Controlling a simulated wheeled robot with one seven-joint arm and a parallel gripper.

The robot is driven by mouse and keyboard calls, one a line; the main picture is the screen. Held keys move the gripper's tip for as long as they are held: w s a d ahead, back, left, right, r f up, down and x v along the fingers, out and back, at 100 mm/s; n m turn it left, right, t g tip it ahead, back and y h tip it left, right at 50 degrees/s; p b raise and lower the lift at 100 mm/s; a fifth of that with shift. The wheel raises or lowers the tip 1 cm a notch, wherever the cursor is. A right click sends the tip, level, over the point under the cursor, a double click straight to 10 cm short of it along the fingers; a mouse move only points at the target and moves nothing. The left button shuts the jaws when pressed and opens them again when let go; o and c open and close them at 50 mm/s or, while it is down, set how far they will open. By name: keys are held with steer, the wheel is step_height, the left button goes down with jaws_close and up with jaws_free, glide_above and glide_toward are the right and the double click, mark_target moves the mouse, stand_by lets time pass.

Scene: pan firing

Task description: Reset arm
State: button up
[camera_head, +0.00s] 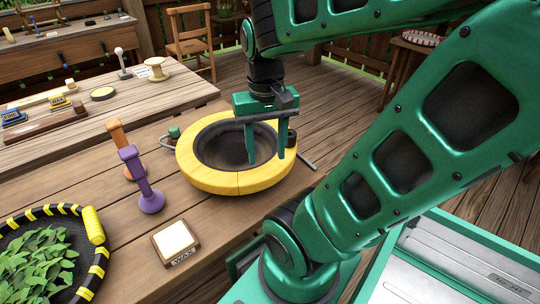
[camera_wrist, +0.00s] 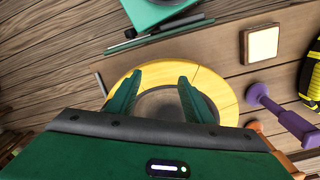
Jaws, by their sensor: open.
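My green gripper (camera_head: 265,145) hangs over the round wok station, with its two fingers apart and nothing between them. In the wrist view the gripper (camera_wrist: 158,88) also shows open above the yellow ring. The yellow ring (camera_head: 205,177) surrounds a dark bowl-like hollow (camera_head: 222,150) at the table's edge. It also shows in the wrist view (camera_wrist: 214,86). My fingers cover part of the hollow, and I cannot tell whether they touch it.
A purple tool (camera_head: 142,180) and an orange tool (camera_head: 118,139) stand left of the ring. A wax block (camera_head: 175,241) lies in front. A black-and-yellow basket of leaves (camera_head: 93,270) is at lower left. A second table (camera_head: 60,120) stands behind; open floor lies right.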

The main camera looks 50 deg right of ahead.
steer(key=shift+s+d+f+n, duration=0.1)
steer(key=shift+s+f+n, duration=0.15)
steer(key=shift+s, duration=0.3)
steer(key=shift+s+f+n, duration=0.15)
steer(key=shift+s+f, duration=0.15)
steer(key=shift+s, duration=0.25)
stand_by(0.5)
